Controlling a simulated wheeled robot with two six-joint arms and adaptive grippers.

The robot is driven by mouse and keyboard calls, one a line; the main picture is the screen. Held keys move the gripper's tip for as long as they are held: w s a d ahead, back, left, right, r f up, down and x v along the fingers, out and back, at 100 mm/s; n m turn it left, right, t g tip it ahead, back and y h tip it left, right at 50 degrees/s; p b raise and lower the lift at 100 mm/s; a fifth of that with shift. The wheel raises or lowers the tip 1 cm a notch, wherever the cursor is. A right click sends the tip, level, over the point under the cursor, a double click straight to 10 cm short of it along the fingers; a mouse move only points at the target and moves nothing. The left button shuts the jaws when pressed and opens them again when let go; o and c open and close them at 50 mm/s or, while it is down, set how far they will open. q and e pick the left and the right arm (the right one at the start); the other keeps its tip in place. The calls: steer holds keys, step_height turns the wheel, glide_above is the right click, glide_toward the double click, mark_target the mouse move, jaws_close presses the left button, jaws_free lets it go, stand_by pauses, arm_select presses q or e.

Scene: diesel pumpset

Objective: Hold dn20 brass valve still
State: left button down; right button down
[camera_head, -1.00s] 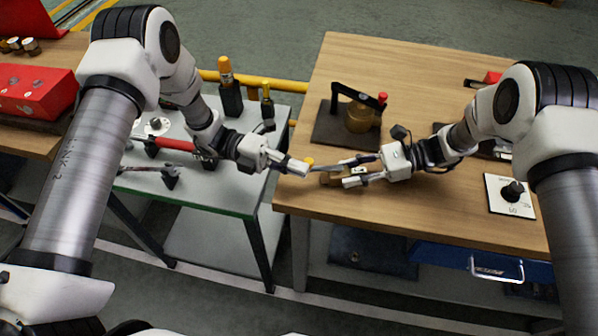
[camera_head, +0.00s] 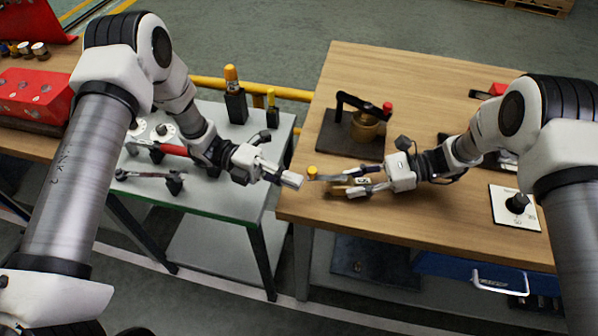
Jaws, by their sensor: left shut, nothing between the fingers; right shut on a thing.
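The brass valve (camera_head: 338,186) is a small, mostly hidden brass-coloured piece near the left edge of the wooden table. My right gripper (camera_head: 335,185) is shut on it, with its fingers covering much of it. A small yellow-orange cap (camera_head: 312,172) shows by the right fingertips; I cannot tell whether it is part of the valve. My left gripper (camera_head: 293,181) is shut and empty, just left of the cap, with a small gap between them, by the edge of the wooden table (camera_head: 430,85).
A brass body (camera_head: 365,127) with a black lever and red knob stands on a dark plate behind my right gripper. A white plate with a black knob (camera_head: 517,204) lies at right. Black blocks with orange and yellow tops (camera_head: 235,100) stand on the grey table (camera_head: 240,200).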

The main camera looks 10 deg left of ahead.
arm_select(q)
steer(key=shift+s+a, duration=0.3)
steer(key=shift+a, duration=0.45)
steer(key=w+a, duration=0.5)
steer(key=w, duration=0.3)
step_height(320, 180, down, 4)
steer(key=s+a+m+g+y, duration=0.1)
steer(key=s+m+y, duration=0.25)
steer(key=m, duration=0.65)
steer(key=w+a+r+m+y, duration=0.1)
steer(key=w+r+m+y, duration=0.2)
steer(key=r+m, duration=0.25)
steer(key=w+a+r+m+y, duration=0.1)
steer(key=w+r+m+y, duration=0.15)
steer(key=r+m, duration=0.35)
steer(key=shift+n+t, duration=0.4)
steer(key=shift+n, duration=0.15)
steer(key=x, duration=0.3)
steer(key=d+r+x, duration=0.1)
steer(key=x, duration=0.3)
steer(key=s+x, duration=0.1)
steer(key=x, duration=0.3)
steer(key=shift+d+r, duration=0.3)
steer(key=shift+r, duration=0.05)
steer(key=shift+s+d, duration=0.25)
steer(key=shift+d, duration=0.2)
